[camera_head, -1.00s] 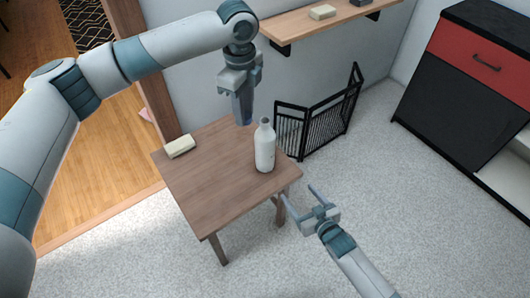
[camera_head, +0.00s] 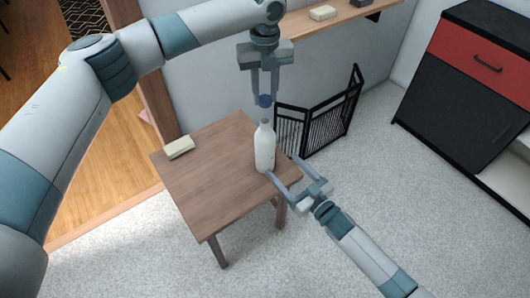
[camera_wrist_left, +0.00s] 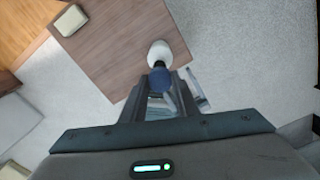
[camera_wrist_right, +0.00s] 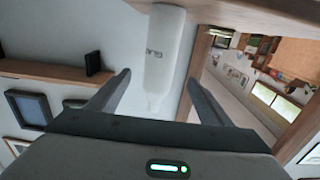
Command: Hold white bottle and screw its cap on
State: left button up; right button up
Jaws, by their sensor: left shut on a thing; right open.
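The white bottle (camera_head: 264,148) stands upright on the small wooden table (camera_head: 205,187), near its right corner. It also shows in the left wrist view (camera_wrist_left: 160,53) and in the right wrist view (camera_wrist_right: 165,55). My left gripper (camera_head: 264,99) is shut on the blue cap (camera_head: 264,101) and holds it just above the bottle's neck, apart from it. The blue cap also shows between the fingertips in the left wrist view (camera_wrist_left: 160,78).
A cream block (camera_head: 179,147) lies at the table's left corner. A black folding gate (camera_head: 322,118) stands behind the table. A wall shelf (camera_head: 330,18) is at the back. A red and black cabinet (camera_head: 470,85) is at the right.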

aim_at(264, 145)
jog(key=shift+w, duration=0.1)
jog(key=shift+x, duration=5.95)
jog(key=shift+c, duration=0.2)
jog(key=c, duration=1.5)
pick_arm(q)
jog(key=shift+f, duration=2.45)
pick_arm(e)
jog(key=shift+c, duration=0.2)
